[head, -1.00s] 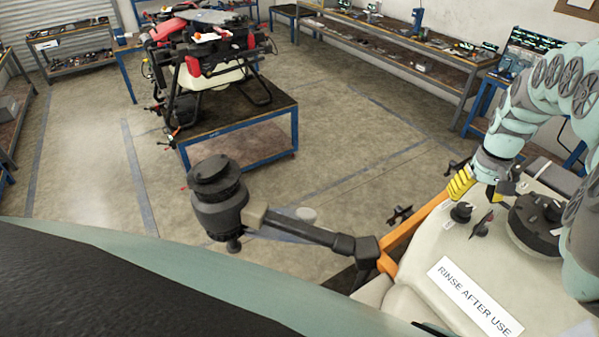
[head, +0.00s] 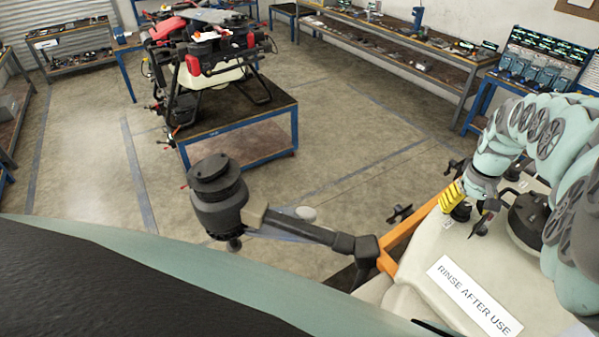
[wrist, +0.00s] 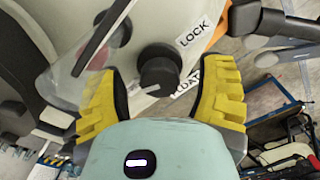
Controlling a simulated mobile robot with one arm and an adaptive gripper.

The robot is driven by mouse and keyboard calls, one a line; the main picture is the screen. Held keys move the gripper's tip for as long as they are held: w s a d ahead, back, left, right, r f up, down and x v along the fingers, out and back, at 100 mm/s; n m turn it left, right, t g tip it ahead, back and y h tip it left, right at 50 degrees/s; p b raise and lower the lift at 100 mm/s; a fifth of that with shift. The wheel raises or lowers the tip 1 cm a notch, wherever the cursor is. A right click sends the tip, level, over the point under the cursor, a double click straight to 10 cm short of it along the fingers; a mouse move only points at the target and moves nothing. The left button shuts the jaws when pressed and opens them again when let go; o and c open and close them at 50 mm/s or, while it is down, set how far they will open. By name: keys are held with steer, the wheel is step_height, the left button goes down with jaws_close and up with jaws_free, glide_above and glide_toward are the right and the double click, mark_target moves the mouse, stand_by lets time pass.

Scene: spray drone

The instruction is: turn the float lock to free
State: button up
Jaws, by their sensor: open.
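A round black knob (wrist: 158,72) stands on the cream tank (wrist: 152,22), with a white mark at its lower left side. A LOCK label (wrist: 195,32) is at its upper right; a second label (wrist: 188,84) is partly hidden by the right finger. My gripper (wrist: 160,80) is open, its yellow fingers on either side of the knob with gaps between. In the head view my gripper (head: 452,197) is low over the tank (head: 425,240), and the knob (head: 461,212) shows just below the fingers.
A second black control with a lever (head: 481,227) stands close to the right of the knob. A large black cap (head: 525,222) is further right, partly behind my arm. An orange frame bar (head: 405,232) runs along the tank's left edge. A drone (head: 205,60) sits on a blue-framed table.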

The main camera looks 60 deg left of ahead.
jaws_close()
stand_by(0.4)
steer(key=b, duration=0.3)
steer(key=shift+a+f+n, duration=0.2)
steer(key=shift+f+n, duration=0.05)
steer(key=shift+n, duration=0.15)
steer(key=shift+b, duration=0.7)
steer(key=shift+d+n+b, duration=0.25)
steer(key=shift+n+b, duration=0.35)
steer(key=shift+b, duration=0.45)
steer(key=shift+r+n+b, duration=0.2)
steer(key=shift+n+b, duration=0.15)
steer(key=shift+n, duration=0.45)
